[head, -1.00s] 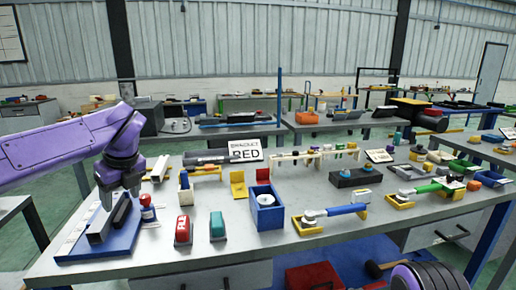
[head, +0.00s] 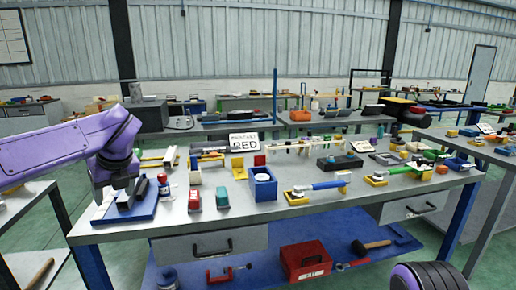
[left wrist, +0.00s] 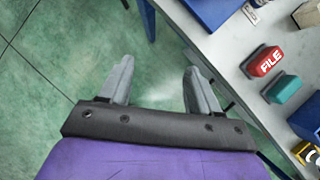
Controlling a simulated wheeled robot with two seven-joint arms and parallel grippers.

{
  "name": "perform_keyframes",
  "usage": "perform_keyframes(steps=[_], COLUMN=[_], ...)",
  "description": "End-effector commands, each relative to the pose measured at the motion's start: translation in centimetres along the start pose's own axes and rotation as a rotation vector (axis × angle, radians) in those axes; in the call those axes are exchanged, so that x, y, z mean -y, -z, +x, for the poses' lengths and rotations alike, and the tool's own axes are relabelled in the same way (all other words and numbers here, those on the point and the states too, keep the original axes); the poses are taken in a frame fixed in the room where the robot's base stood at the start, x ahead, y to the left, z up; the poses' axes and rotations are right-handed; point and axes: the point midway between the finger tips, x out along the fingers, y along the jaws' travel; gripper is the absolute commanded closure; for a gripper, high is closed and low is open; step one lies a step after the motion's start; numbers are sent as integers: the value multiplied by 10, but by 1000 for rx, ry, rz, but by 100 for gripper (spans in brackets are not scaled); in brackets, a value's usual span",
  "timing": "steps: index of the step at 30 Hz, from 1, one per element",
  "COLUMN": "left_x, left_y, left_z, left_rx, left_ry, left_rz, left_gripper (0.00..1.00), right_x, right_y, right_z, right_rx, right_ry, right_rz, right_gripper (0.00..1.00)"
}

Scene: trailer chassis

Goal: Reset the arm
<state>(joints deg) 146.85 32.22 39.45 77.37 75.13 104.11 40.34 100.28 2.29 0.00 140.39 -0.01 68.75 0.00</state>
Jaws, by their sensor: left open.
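My left arm comes in from the left in the head view. Its purple and black gripper (head: 114,186) hangs near the workbench's left front corner, in front of a blue base with grey and black bars (head: 128,205). In the left wrist view the gripper (left wrist: 158,78) has its two grey fingers wide apart, with only green floor between them. It is empty and beside the bench edge. My right gripper is not in view.
The grey workbench (head: 245,220) holds a red block marked FILE (left wrist: 264,61), a teal block (left wrist: 285,87), a blue bin (head: 263,187) and a RED sign (head: 243,143). Below are a red toolbox (head: 305,262) and a hammer (head: 370,247). Green floor (left wrist: 45,60) is clear left of the bench.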

Motion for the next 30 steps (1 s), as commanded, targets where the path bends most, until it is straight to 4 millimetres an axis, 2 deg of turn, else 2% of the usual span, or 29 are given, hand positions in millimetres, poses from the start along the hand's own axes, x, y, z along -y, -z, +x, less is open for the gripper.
perform_keyframes(steps=[5,8,11,14,17,20,22,24,26,27,29,30], left_x=[6,12,23,32,38,33,20,-3,-28,-48,-82,-106], left_y=[-6,-1,16,44,85,146,198,252,297,326,368,392], left_z=[18,38,71,106,147,195,228,257,276,286,298,302], left_rx=[181,299,412,492,547,576,580,567,546,524,482,448], left_ry=[-61,-139,-244,-338,-414,-461,-459,-425,-368,-317,-224,-157], left_rz=[278,509,819,1136,1479,1879,2175,2445,2658,2790,2968,3068], left_gripper=[38,38,38,38,38,38,38,38,38,38,38,38], right_x=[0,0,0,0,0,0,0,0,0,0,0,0], right_y=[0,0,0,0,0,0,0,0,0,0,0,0], right_z=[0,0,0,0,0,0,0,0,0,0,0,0], right_rx=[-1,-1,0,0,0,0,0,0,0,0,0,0], right_ry=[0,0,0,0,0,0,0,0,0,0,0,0], right_rz=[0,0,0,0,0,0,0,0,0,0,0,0], right_gripper=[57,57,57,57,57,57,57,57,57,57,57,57])
